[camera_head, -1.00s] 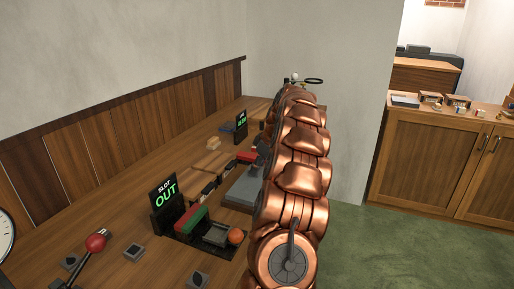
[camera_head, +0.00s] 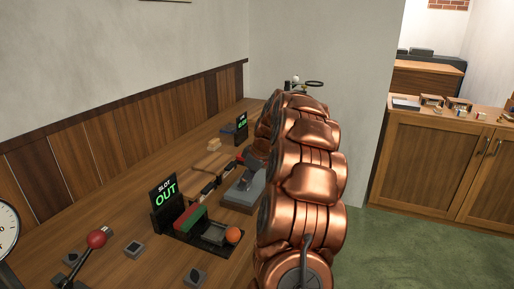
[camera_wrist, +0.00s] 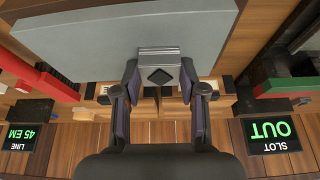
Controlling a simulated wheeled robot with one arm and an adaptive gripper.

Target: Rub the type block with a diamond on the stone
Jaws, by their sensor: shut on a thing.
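My gripper (camera_wrist: 160,82) is shut on a small grey type block with a dark diamond (camera_wrist: 160,74) on its face, with one dark finger on each side. In the wrist view the block overlaps the near edge of the flat grey stone (camera_wrist: 75,40); whether it touches the stone I cannot tell. In the head view the stone (camera_head: 238,197) lies on the wooden bench, left of my copper arm. My dark gripper (camera_head: 249,178) shows over it, partly hidden by the arm, and the block is too small to make out there.
A black "SLOT OUT" sign (camera_head: 164,196) stands by a tray with a green bar (camera_head: 190,219) and an orange ball (camera_head: 233,235). Other dark-marked grey blocks (camera_head: 134,249) and a red-knobbed lever (camera_head: 96,239) are at the near left. A "LINE 45 EM" sign (camera_wrist: 27,137) stands beyond the stone.

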